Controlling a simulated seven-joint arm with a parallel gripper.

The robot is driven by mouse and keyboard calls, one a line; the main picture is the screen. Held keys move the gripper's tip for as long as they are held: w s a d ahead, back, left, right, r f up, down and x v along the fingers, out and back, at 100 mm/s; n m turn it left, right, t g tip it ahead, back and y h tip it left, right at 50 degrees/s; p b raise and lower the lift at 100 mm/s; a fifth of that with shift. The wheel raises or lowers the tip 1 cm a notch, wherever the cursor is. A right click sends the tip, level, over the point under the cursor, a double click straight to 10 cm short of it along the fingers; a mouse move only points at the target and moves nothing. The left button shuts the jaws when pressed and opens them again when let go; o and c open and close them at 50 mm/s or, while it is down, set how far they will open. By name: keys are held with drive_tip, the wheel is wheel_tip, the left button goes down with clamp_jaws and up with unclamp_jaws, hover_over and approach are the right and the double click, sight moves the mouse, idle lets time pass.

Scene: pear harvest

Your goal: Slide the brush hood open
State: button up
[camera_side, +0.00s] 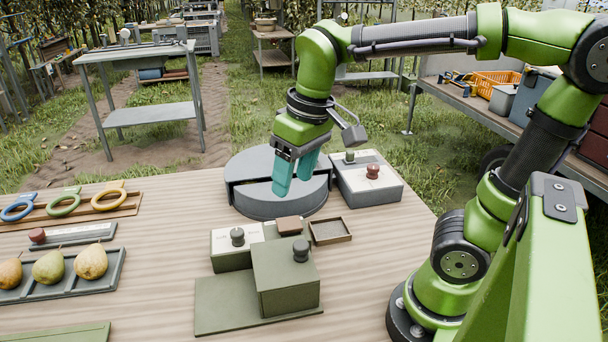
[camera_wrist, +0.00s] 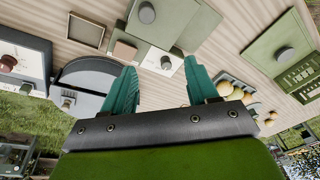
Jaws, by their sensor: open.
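A green box with a dark knob (camera_side: 285,278) sits on a flat green plate (camera_side: 222,308) at the table's front middle; it also shows at the top of the wrist view (camera_wrist: 158,32). A second green panel with a dark knob (camera_wrist: 270,45) lies at right in the wrist view, beside a slotted part. Only a green edge shows at bottom left in the side view (camera_side: 65,334). I cannot tell for certain which is the brush hood. My gripper (camera_side: 295,176) is open and empty above the grey drum's front, behind and above the green box. Its teal fingers are apart (camera_wrist: 161,66).
The grey round drum (camera_side: 250,166) and a grey box with a red knob (camera_side: 385,194) stand at the back. A white-topped box (camera_side: 224,243), brown block (camera_side: 289,225) and small tray (camera_side: 331,231) crowd the green box. Pears (camera_side: 48,267) and rings (camera_side: 63,204) lie left.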

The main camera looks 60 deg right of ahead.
sight(300, 244)
drive_tip(key=f, duration=0.4)
drive_tip(key=f+g, duration=0.1)
drive_tip(key=f, duration=0.4)
drive_tip(key=s+f+g, duration=0.1)
drive_tip(key=f, duration=0.4)
drive_tip(key=shift+d+f+n+h, duration=0.1)
drive_tip(key=shift+f+n+h, duration=0.15)
drive_tip(key=shift+n+h, duration=0.15)
drive_tip(key=shift+c, duration=0.2)
clamp_jaws()
